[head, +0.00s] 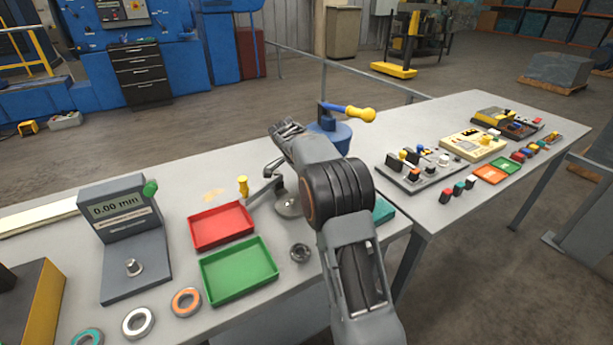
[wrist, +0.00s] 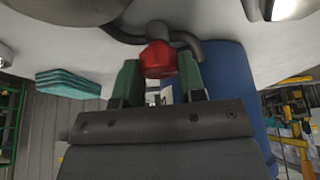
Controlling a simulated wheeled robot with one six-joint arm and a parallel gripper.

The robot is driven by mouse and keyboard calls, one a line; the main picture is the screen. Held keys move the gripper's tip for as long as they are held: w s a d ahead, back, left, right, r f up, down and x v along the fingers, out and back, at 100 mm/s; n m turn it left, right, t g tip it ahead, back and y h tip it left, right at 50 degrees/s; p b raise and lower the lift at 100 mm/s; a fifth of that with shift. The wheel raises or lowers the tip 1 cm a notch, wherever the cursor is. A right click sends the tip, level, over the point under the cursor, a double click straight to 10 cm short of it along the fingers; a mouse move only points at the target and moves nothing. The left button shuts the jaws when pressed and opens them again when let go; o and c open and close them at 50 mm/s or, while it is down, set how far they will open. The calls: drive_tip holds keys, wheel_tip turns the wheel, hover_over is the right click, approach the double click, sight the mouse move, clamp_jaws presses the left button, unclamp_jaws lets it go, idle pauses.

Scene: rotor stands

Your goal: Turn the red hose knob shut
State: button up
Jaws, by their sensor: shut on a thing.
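The red hose knob (wrist: 158,60) sits on a short grey stem at a dark curved pipe, near the top middle of the wrist view. My gripper (wrist: 160,76) has its two green fingers on either side of the knob and is shut on it. Part of the knob's sides is behind the fingers. In the head view my arm covers the area, and I cannot make out the knob there.
A blue cylinder (wrist: 222,95) stands close by my right finger in the wrist view. The head view shows a blue drum (head: 328,138) with a yellow-handled lever (head: 347,111), a red tray (head: 221,226), a green tray (head: 239,270) and a gauge stand (head: 124,215).

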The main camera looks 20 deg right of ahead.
drive_tip(key=o, duration=0.9)
drive_tip(key=p+v, duration=0.1)
drive_tip(key=v, duration=1.3)
drive_tip(key=shift+f, duration=0.1)
